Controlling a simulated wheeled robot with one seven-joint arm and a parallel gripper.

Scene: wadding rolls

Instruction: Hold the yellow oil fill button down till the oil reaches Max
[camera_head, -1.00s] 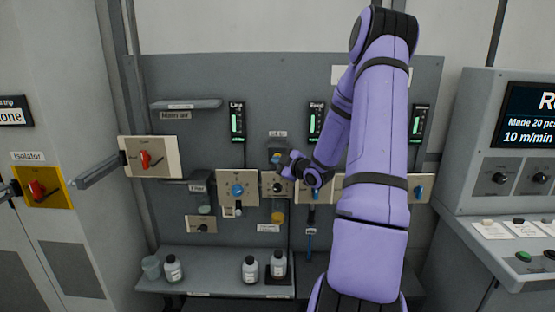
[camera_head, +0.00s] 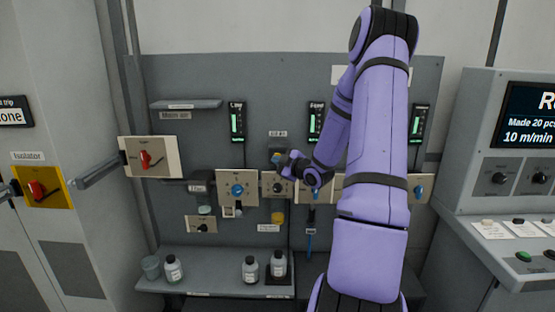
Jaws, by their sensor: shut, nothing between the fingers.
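My gripper (camera_head: 281,159) is shut and empty, in front of the grey panel, at a small unit under a label plate (camera_head: 278,134). A small patch of yellow and blue shows on that unit (camera_head: 275,157) beside the fingertips. I cannot tell whether the patch is the oil fill button or whether the fingers touch it. A larger yellow part (camera_head: 278,217) sits lower on the panel, below the gripper, above a white label. The oil level and a Max mark are too small to make out. My purple arm hides part of the panel to the right.
Green-lit gauges (camera_head: 237,122) and plates with blue knobs (camera_head: 237,189) are close around the gripper. A shelf (camera_head: 215,288) with several bottles runs below. A red switch (camera_head: 146,160) is at the left, and a control console (camera_head: 500,180) at the right.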

